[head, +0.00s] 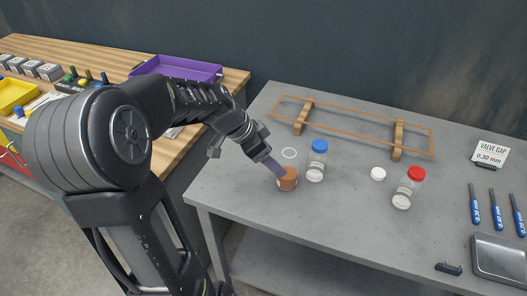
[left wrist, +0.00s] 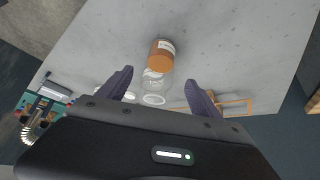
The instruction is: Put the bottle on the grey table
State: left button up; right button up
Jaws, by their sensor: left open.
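A clear, open bottle with brown contents (head: 288,183) is at the left part of the grey table (head: 240,185). It looks upright, with its base on the table top. A pale ring at its top looks like its uncapped mouth. The bottle also shows in the left wrist view (left wrist: 161,58), with a white label, between the two purple fingers. My left gripper (head: 274,165) is open at the bottle, and one finger covers part of it in the head view. I cannot tell whether the fingers touch it. My right gripper is in neither view.
A blue-capped bottle (head: 316,163) stands close on the right. A white cap (head: 378,174) and a red-capped bottle (head: 410,185) are farther right. A wooden rack (head: 397,140) is behind. The front middle of the table is clear. A wooden bench (head: 110,55) with a purple tray (head: 180,68) is at left.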

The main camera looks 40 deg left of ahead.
pick_arm(q)
jog(key=v, duration=0.4)
jog(key=shift+s+r, duration=0.1)
jog(key=shift+r, duration=0.05)
dwell(0.4)
